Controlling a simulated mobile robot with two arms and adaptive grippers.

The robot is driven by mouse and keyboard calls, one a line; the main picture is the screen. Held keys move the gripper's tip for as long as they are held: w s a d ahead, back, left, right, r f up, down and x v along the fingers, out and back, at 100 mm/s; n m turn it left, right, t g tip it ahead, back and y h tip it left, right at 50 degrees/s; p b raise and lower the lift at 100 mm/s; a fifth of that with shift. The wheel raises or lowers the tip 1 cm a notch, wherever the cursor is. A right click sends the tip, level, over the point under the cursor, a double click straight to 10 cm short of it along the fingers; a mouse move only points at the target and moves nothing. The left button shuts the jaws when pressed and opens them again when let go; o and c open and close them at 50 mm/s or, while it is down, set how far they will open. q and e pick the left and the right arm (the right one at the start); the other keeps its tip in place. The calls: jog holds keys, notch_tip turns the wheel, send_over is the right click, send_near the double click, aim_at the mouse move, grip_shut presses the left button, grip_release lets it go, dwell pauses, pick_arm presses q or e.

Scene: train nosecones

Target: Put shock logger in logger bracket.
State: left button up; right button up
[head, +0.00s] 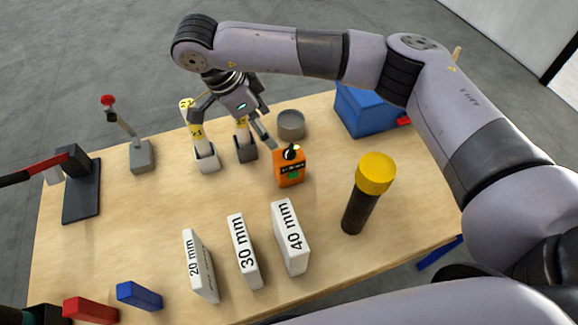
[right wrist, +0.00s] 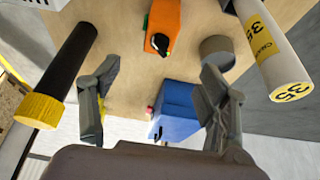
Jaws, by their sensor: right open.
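The orange device (head: 289,168) with a small dark display and a black knob looks like the shock logger. It stands on the table and also shows at the top of the right wrist view (right wrist: 162,22). My right gripper (head: 236,126) is open and empty, to the left of the orange device and over the yellow-labelled cylinders in the head view. In the right wrist view its spread fingers (right wrist: 158,72) have nothing between their tips. I cannot tell which thing is the logger bracket. My left gripper cannot be made out.
Behind the orange device are a grey round cup (head: 291,125) and a blue box (head: 366,108). A black cylinder with a yellow cap (head: 371,185) stands right. White blocks (head: 243,250) stand in front. A black stand (head: 81,190) is left. Dark shapes at the lower-left corner are unclear.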

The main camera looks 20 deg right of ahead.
aim_at(287, 155)
jog(key=p+x, duration=0.1)
jog(key=x, duration=0.7)
jog(key=shift+d+f, duration=0.25)
jog(key=shift+f, duration=0.1)
jog(key=p+x, duration=0.3)
jog(key=x, duration=0.1)
jog(key=shift+f, duration=0.4)
jog(key=shift+d+f, duration=0.15)
jog(key=shift+f, duration=0.15)
jog(key=shift+c, duration=0.4)
jog(key=shift+w, duration=0.1)
grip_shut()
